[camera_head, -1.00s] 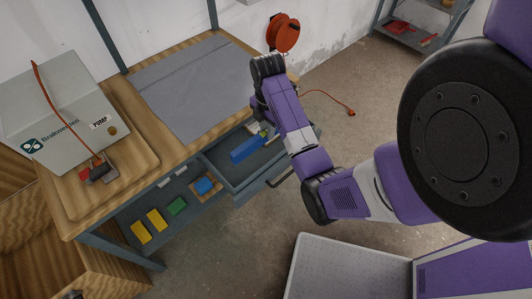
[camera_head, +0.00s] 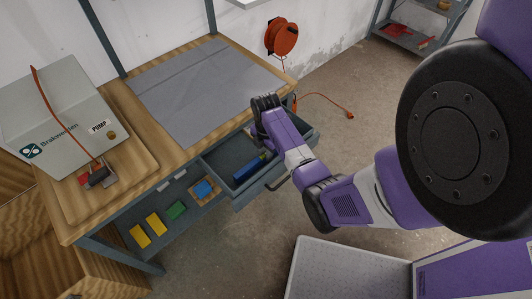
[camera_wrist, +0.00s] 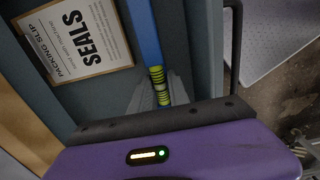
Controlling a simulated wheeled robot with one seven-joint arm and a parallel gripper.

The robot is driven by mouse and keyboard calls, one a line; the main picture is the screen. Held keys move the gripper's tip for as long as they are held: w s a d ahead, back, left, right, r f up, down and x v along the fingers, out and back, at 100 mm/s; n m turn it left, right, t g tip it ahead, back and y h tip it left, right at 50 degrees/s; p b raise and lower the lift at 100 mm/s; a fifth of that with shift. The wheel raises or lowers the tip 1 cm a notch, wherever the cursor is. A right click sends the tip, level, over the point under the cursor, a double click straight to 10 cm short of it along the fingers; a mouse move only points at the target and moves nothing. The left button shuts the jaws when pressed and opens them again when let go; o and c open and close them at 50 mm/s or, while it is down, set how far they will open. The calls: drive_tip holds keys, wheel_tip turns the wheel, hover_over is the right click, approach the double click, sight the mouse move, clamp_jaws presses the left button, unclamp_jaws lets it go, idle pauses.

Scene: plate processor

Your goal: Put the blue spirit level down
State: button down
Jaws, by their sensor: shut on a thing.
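The blue spirit level (camera_head: 245,173) is a long blue bar inside the open drawer (camera_head: 213,172) under the workbench. In the wrist view the blue bar (camera_wrist: 143,30) runs up from my gripper (camera_wrist: 160,92), with a yellow-green and dark striped part at the fingers. My gripper is shut on that end of the level. The level looks low in the drawer, but I cannot tell whether it touches the floor of it. In the head view my wrist hides the fingertips.
A packing slip marked SEALS (camera_wrist: 80,35) lies beside the level. The drawer handle (camera_wrist: 235,50) is to the right. A grey mat (camera_head: 200,90) covers the benchtop.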

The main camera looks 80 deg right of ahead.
drive_tip(key=shift+f, duration=0.1)
drive_tip(key=c, duration=1.3)
unclamp_jaws()
drive_tip(key=shift+o, duration=0.2)
wheel_tip(320, 180, up, 12)
